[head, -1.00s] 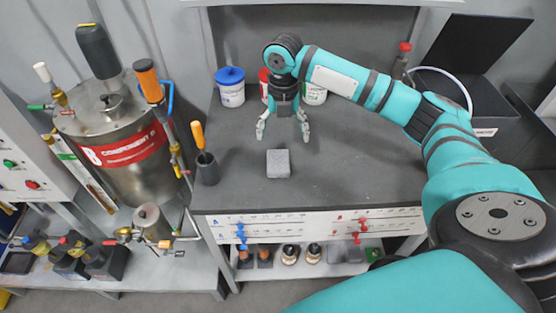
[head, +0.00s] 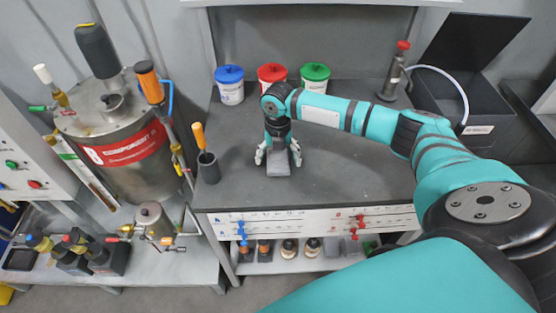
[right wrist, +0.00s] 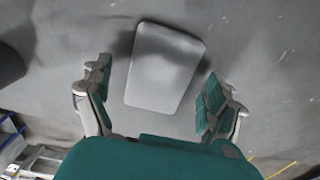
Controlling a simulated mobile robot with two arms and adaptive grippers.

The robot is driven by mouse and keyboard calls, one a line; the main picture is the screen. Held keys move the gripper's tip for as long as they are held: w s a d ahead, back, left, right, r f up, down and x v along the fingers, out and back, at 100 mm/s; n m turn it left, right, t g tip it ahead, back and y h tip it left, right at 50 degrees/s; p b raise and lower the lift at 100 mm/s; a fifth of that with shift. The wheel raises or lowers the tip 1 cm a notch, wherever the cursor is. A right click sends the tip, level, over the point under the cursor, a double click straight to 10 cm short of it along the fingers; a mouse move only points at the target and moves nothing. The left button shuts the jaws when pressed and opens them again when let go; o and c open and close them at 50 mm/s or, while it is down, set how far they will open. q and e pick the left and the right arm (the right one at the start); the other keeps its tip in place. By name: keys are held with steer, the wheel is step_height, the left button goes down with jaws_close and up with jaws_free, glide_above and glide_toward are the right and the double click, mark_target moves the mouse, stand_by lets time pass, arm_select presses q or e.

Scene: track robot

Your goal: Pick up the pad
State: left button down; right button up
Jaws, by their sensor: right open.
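The pad (head: 278,170) is a small grey block on the dark grey bench top, near its front edge. My right gripper (head: 278,162) is over it, pointing down, and hides its upper part in the head view. In the right wrist view the pad (right wrist: 165,66) lies ahead of and between the open fingers (right wrist: 160,98), with a gap on each side. The fingers do not visibly touch it. My left gripper is not in view.
A dark cup with an orange-handled tool (head: 207,166) stands left of the pad. Blue (head: 230,86), red (head: 272,76) and green-lidded tubs (head: 315,78) stand at the back. An open black case (head: 465,105) is at the right. The bench's right half is mostly clear.

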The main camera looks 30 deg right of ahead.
mark_target(278, 158)
steer(key=c, duration=1)
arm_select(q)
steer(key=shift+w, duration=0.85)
arm_select(e)
steer(key=shift+r, duration=0.55)
step_height(278, 158, up, 2)
steer(key=shift+w+r+b, duration=0.1)
steer(key=shift+r+b, duration=0.1)
steer(key=shift+b, duration=0.55)
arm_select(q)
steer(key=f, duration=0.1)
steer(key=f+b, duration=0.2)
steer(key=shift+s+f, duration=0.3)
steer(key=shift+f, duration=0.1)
arm_select(e)
steer(key=s, duration=0.5)
steer(key=s+a+r, duration=0.1)
steer(key=s, duration=0.4)
steer(key=s+a, duration=0.1)
steer(key=s, duration=0.5)
steer(key=shift+r, duration=0.25)
